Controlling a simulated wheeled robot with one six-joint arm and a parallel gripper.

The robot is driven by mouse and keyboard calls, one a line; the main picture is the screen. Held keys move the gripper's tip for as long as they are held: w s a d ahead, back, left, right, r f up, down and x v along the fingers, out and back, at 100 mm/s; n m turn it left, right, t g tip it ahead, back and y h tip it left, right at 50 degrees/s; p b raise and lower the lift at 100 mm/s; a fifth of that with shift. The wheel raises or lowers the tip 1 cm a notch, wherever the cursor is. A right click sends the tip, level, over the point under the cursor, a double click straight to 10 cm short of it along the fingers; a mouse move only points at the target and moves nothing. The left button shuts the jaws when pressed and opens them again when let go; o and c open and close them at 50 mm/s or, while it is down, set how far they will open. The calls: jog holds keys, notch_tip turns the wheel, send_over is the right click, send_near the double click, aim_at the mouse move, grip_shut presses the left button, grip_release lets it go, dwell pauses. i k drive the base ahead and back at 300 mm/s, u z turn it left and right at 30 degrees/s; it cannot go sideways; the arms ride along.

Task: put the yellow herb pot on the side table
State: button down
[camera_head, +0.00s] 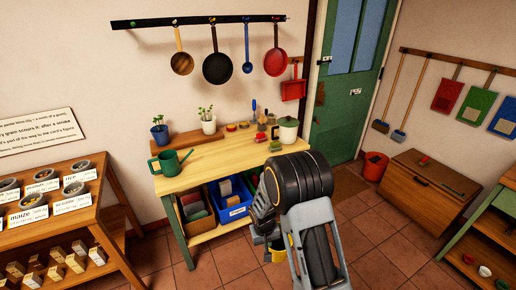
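A yellow object (278,254), perhaps the yellow herb pot, shows low in the middle, just below the end of my arm. It is mostly hidden, and I see no leaves on it. My gripper (268,236) points down in front of the wooden table's right end; its fingers are too hidden to tell whether they hold the yellow object. A blue herb pot (159,134) and a white herb pot (208,126) stand at the back of that table (203,162). A green-framed table (495,228) at the right edge may be the side table; only part of it shows.
A blue crate (231,203) is below. A wooden chest (425,190) and red bucket (375,165) stand right. Tiled floor (385,245) between is clear.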

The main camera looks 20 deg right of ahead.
aim_at(234, 154)
jog(key=z, duration=0.3)
jog(key=i, duration=1.2)
jog(key=u, duration=0.8)
